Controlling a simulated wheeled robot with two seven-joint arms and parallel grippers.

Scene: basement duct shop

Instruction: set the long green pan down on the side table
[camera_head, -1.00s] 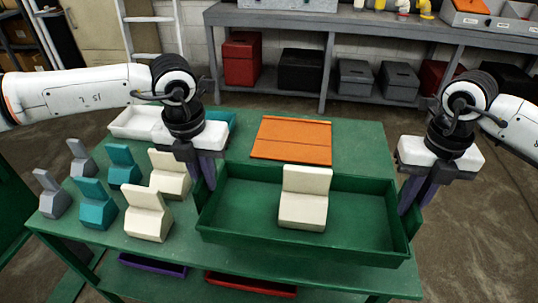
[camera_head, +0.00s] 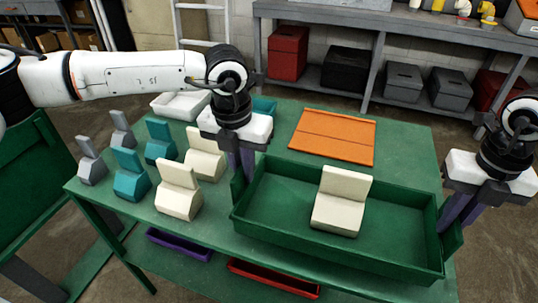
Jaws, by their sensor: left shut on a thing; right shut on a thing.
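The long green pan (camera_head: 335,258) is in the middle right of the head view, with a cream seat-shaped block (camera_head: 342,203) standing inside it. My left gripper (camera_head: 243,168) is shut on the pan's left end, and my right gripper (camera_head: 454,214) is shut on its right end. The pan looks level over the green table (camera_head: 225,222); I cannot tell whether it touches the top. Another green surface (camera_head: 25,170) shows at the left edge, partly behind my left arm. It may be the side table.
Cream blocks (camera_head: 178,201), teal blocks (camera_head: 131,186) and grey blocks (camera_head: 91,168) stand left of the pan. An orange panel (camera_head: 333,137) and a white tray (camera_head: 178,106) lie behind. Purple (camera_head: 180,246) and red (camera_head: 272,278) trays sit below. A grey bench (camera_head: 440,42) stands behind.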

